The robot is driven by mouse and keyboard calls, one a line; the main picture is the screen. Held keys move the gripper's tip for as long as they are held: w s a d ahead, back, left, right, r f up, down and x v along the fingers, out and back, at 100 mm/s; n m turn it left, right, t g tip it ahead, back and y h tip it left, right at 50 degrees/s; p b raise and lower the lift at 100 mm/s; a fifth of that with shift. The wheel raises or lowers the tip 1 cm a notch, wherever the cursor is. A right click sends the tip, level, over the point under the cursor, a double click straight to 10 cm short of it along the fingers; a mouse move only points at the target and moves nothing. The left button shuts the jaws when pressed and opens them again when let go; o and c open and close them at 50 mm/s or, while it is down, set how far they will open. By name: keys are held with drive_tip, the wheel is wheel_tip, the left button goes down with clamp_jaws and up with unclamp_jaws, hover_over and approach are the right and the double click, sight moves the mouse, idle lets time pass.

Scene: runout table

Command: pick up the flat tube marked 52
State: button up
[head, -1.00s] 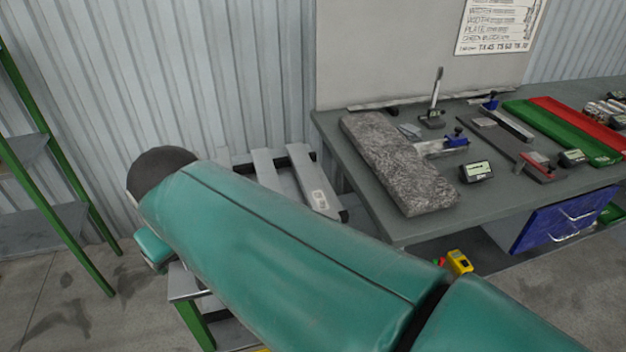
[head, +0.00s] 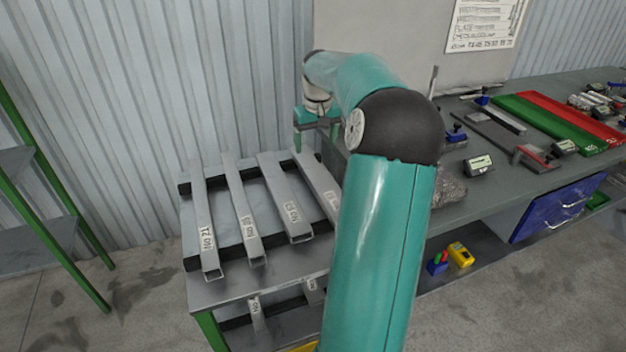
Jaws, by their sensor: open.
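Several grey metal tubes lie side by side on the low rack at the left in the head view. Their labels are small and partly blurred, so I cannot surely read which one is 52. The third tube from the left (head: 278,188) looks broad and flat, with a label near its front end. The fourth tube (head: 313,178) also looks flat; my arm hides its front end. The two left tubes, first (head: 203,215) and second (head: 238,205), look narrower. My gripper (head: 317,135) points down, open and empty, near the far end of the fourth tube, apparently above it.
The rack top (head: 215,293) has dark cross bars under the tubes, and a lower shelf holds more tubes (head: 257,315). A workbench (head: 487,208) with gauges and a stone block (head: 450,188) stands at the right. A green shelf frame (head: 50,200) stands at the left.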

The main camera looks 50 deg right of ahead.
drive_tip(key=d, duration=0.2)
hover_over(319, 177)
drive_tip(key=f, duration=0.9)
drive_tip(key=shift+s+a, duration=0.15)
drive_tip(key=shift+a, duration=0.1)
wheel_tip(319, 177, down, 5)
drive_tip(key=shift+d+f, duration=0.1)
drive_tip(key=shift+f, duration=0.05)
drive_tip(key=c, duration=1.5)
